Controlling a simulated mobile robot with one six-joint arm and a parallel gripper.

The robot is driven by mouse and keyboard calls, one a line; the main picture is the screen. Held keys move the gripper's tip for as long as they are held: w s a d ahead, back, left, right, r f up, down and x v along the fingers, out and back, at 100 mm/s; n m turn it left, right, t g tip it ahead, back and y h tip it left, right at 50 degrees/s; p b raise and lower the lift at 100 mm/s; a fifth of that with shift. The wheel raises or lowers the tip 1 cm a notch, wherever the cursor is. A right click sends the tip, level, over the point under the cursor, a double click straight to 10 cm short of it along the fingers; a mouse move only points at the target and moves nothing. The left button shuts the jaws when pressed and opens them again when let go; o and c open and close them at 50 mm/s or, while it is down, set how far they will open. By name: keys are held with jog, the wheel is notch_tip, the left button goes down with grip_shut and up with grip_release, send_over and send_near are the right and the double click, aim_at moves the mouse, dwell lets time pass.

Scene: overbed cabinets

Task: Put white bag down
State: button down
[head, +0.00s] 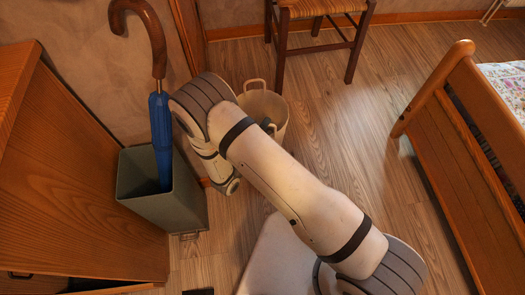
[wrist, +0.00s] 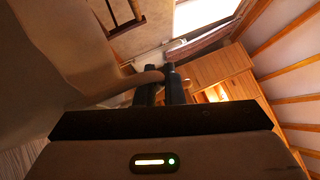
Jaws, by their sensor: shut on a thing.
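The white bag (head: 278,106) is a cream tote with looped handles, seen partly behind my arm in the head view. It looks upright, but I cannot tell whether its base touches the floor. In the wrist view the bag (wrist: 75,45) fills the upper left, and its handle runs between the dark fingers. My gripper (wrist: 160,82) is shut on that handle. In the head view only a small dark part of my gripper (head: 268,126) shows at the bag, and the rest is hidden by the arm.
A grey-green bin (head: 165,205) holding a blue umbrella (head: 161,140) stands left of the bag, beside a wooden cabinet (head: 75,170). A wooden chair (head: 318,14) stands behind. A wooden bed frame (head: 455,150) is at right. The wooden floor (head: 350,130) between is clear.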

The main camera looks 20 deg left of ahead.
notch_tip(320, 180, down, 9)
jog(key=b, duration=0.4)
jog(key=shift+r, duration=0.1)
jog(key=c, duration=1.5)
grip_release()
jog(key=shift+c, duration=0.2)
